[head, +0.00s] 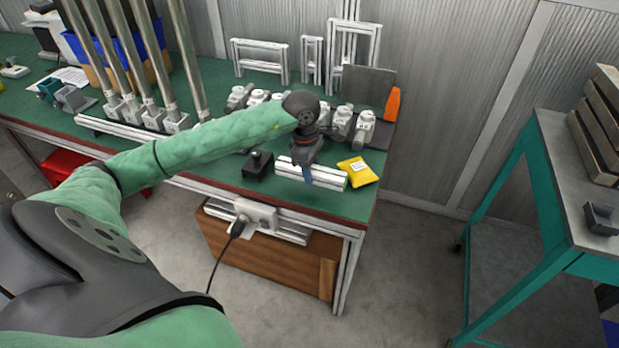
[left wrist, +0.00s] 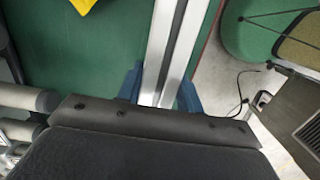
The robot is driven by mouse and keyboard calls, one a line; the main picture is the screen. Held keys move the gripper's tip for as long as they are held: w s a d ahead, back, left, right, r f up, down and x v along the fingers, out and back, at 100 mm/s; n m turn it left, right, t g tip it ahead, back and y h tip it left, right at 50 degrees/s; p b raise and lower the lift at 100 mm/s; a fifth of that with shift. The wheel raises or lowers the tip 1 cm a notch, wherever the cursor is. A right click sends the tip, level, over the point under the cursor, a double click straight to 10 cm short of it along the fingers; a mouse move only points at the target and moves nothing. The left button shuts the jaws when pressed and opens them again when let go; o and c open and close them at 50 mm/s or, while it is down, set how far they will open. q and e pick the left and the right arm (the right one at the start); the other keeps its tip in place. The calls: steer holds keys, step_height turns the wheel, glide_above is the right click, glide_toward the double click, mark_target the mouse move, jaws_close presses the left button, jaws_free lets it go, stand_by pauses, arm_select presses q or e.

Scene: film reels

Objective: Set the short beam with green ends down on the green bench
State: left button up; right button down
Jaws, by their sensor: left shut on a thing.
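A short silver-white beam (head: 327,176) is at the front right part of the green bench (head: 225,176), lying level along its front edge. I cannot make out green on its ends. My left gripper (head: 307,176) points down over the beam's middle and is shut on it. In the left wrist view the beam (left wrist: 172,45) runs between the blue fingers of the left gripper (left wrist: 160,92), with green bench top on its left. I cannot tell if the beam touches the bench or is just above it. My right gripper is out of view.
A yellow packet (head: 358,171) lies right behind the beam's right end. A black block with a knob (head: 258,167) stands to its left. Several grey-white fittings (head: 341,122), an orange piece (head: 392,104) and upright frames (head: 258,59) stand behind. A teal cart (head: 545,190) stands at right.

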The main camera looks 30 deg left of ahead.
arm_select(q)
steer(key=shift+a+f, duration=0.2)
step_height(320, 180, down, 3)
steer(key=shift+r+p, duration=0.1)
steer(key=shift+p, duration=0.45)
steer(key=shift+f, duration=0.5)
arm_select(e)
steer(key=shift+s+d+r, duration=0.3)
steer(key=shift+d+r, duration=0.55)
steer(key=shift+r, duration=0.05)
arm_select(q)
steer(key=shift+f, duration=0.1)
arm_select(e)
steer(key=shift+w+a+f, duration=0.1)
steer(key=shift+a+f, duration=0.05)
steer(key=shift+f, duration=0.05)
arm_select(q)
steer(key=o, duration=1.2)
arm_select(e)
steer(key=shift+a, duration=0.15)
